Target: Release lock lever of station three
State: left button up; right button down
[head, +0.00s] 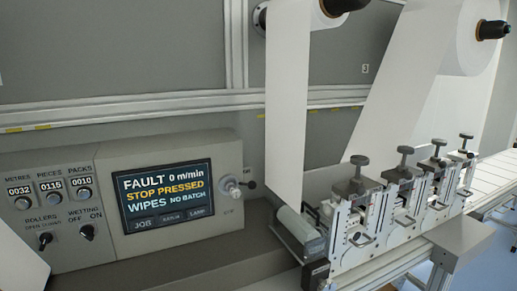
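A row of several roller stations (395,202) runs from the centre right toward the back right. Each has a metal frame with a dark T-shaped handle on top. The nearest handle (359,162) is at the left end of the row, and others (405,152) stand behind it to the right. Small bent metal levers (362,238) show on the front side of the frames. I cannot read station numbers on them, nor tell whether any lever is locked. Neither gripper is in view.
A control console (185,145) at left has a screen (168,195) reading FAULT, 0 m/min, STOP PRESSED. Left of it are counters and the ROLLERS and WETTING switches (87,232). A white web (287,90) hangs down to the stations. A large roll (472,45) is at upper right.

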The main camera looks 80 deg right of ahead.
aim_at(442, 164)
jog(key=z, duration=4)
